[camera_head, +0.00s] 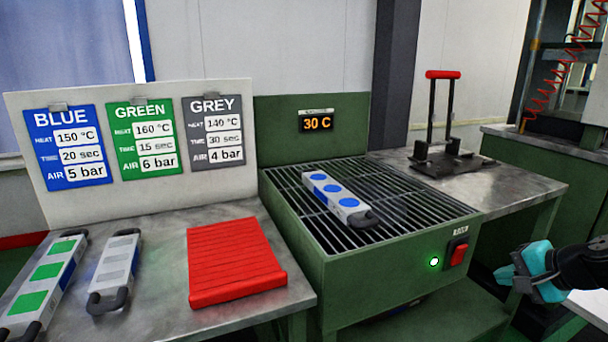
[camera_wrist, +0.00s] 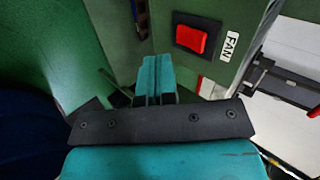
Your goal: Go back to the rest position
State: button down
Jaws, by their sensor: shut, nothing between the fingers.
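My gripper (camera_head: 515,275) is at the right edge of the head view, in front of the green cooling bench and to the right of its red switch (camera_head: 459,255). Its teal fingers are shut together with nothing between them. In the wrist view the shut fingers (camera_wrist: 154,80) point toward the green panel, and the red switch (camera_wrist: 190,39) with a FAN label is beyond them. The fingers look apart from the switch. A green lamp (camera_head: 434,261) is lit beside the switch.
A mould with blue discs (camera_head: 339,198) lies on the bench's grille. A mould with green pads (camera_head: 47,271), a grey mould (camera_head: 115,265) and a red ribbed mat (camera_head: 234,262) lie on the left table. A clamp stand with a red handle (camera_head: 443,75) stands at the back right.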

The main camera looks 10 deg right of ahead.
jog(key=a+r+n+g+y, duration=0.1)
jog(key=a+r+n+g, duration=0.2)
jog(key=a, duration=0.4)
jog(key=a+r+n+y, duration=0.15)
jog(key=a+n, duration=0.25)
jog(key=a, duration=0.4)
jog(key=a+r+n+g+y, duration=0.1)
jog(key=a+r+n+g, duration=0.2)
jog(key=a, duration=0.4)
jog(key=s+a+r+n+g+h, duration=0.1)
jog(key=s+a+r+n+g, duration=0.15)
jog(key=s+a+n, duration=0.45)
jog(key=s+a+r+n+g+h, duration=0.1)
jog(key=s+a+r+n, duration=0.25)
jog(key=s+a, duration=0.35)
notch_tip(320, 180, up, 14)
jog(key=d+p, duration=0.1)
jog(key=p, duration=1.3)
jog(key=shift+s+d+r+n+p, duration=0.2)
jog(key=shift+s+d+n+p, duration=0.1)
jog(key=shift+s+n+p, duration=0.1)
